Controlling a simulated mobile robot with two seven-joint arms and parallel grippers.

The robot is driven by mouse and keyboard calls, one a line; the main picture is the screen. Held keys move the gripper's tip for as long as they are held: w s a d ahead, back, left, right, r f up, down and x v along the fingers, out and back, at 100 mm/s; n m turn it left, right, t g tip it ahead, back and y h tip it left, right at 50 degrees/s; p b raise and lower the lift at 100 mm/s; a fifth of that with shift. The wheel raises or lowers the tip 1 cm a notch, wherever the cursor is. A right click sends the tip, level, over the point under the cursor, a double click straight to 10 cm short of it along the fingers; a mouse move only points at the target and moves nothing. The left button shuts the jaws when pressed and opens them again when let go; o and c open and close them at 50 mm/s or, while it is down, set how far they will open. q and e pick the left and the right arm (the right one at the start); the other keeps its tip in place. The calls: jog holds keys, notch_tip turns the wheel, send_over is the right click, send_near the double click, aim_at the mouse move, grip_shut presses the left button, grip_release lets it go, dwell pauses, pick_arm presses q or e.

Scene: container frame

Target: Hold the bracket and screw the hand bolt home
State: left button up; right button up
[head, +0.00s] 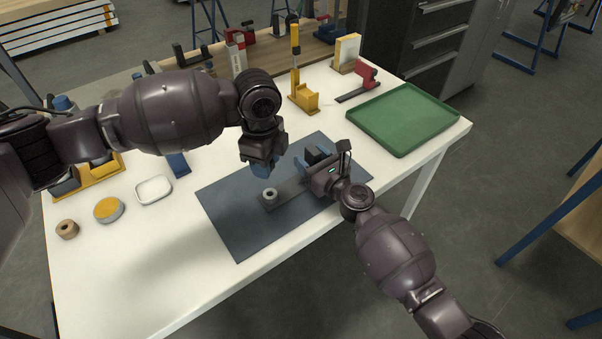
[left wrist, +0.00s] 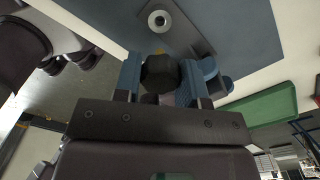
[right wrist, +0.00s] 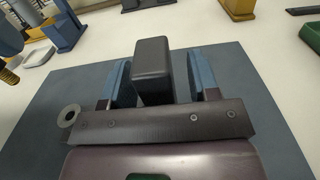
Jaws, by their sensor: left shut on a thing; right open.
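The bracket (head: 291,187) lies on the dark mat as a flat dark plate. A grey ring-shaped boss (head: 270,194) stands at its left end, and it also shows in the left wrist view (left wrist: 158,20). A black upright block (right wrist: 152,68) stands at its other end. My left gripper (head: 262,168) is shut on the hand bolt's black knob (left wrist: 160,75), above the mat and apart from the boss. The bolt's brass threaded end (right wrist: 9,76) points down. My right gripper (right wrist: 162,85) is open, its fingers on either side of the block, with a gap visible at the right finger.
The dark mat (head: 233,220) lies on the white table. A green tray (head: 405,118) is at the right, a yellow stand (head: 303,98) and red clamp (head: 366,77) behind. A tape roll (head: 67,230), round tin (head: 109,209) and white dish (head: 154,189) are at left. The front is clear.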

grip_shut()
pick_arm(q)
jog(key=shift+f, duration=0.1)
jog(key=shift+f, duration=2.4)
jog(key=shift+f, duration=0.9)
jog(key=shift+f, duration=0.6)
